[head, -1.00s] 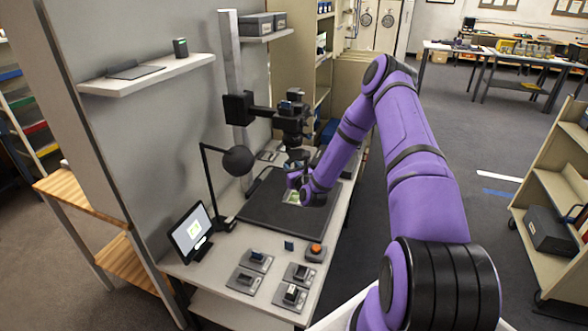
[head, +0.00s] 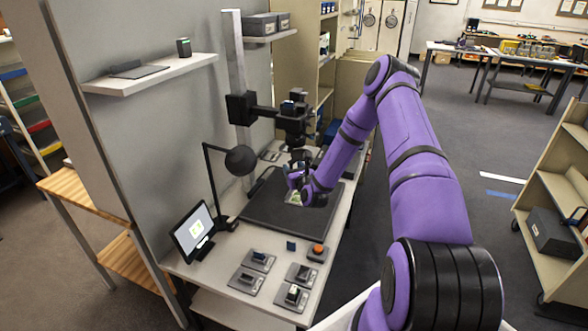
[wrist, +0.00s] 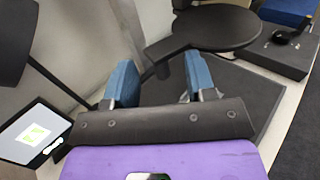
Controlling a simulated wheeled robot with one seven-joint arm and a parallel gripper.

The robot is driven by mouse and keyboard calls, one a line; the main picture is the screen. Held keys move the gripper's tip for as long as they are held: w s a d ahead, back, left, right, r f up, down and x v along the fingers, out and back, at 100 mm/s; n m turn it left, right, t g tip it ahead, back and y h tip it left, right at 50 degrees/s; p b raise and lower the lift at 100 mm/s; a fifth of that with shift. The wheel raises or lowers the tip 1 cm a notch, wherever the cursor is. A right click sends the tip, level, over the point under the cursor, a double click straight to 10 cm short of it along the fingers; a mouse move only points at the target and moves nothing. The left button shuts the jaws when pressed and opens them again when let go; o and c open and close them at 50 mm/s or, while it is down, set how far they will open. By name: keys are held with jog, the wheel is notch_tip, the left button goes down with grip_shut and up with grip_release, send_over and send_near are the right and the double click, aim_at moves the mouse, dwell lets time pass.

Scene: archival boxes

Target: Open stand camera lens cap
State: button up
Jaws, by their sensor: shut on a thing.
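The stand camera (head: 293,122) is a black body on an arm from a grey upright column (head: 236,70), above a dark baseboard (head: 270,222). My gripper (head: 290,172) is just below the camera's lens end. In the wrist view my gripper (wrist: 160,80) has two blue fingertips set apart. A dark round lens cap (wrist: 218,27) with a side tab lies just beyond them, and the tab reaches in between the fingers. I take the gripper as shut on this tab, though the exact contact is partly hidden. The cap is too small to make out in the head view.
A black lamp (head: 240,159) stands left of the baseboard, near a small monitor (head: 194,232). Several small devices on grey plates (head: 259,261) and an orange button (head: 317,250) sit at the table's front. A shelf (head: 150,72) is on the wall.

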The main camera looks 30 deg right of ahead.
jog(key=shift+w+a+r, duration=0.2)
jog(key=shift+w+r, duration=0.4)
jog(key=shift+w, duration=0.1)
jog(key=s+a+f, duration=0.1)
jog(key=s, duration=1.1)
jog(key=shift+a, duration=0.2)
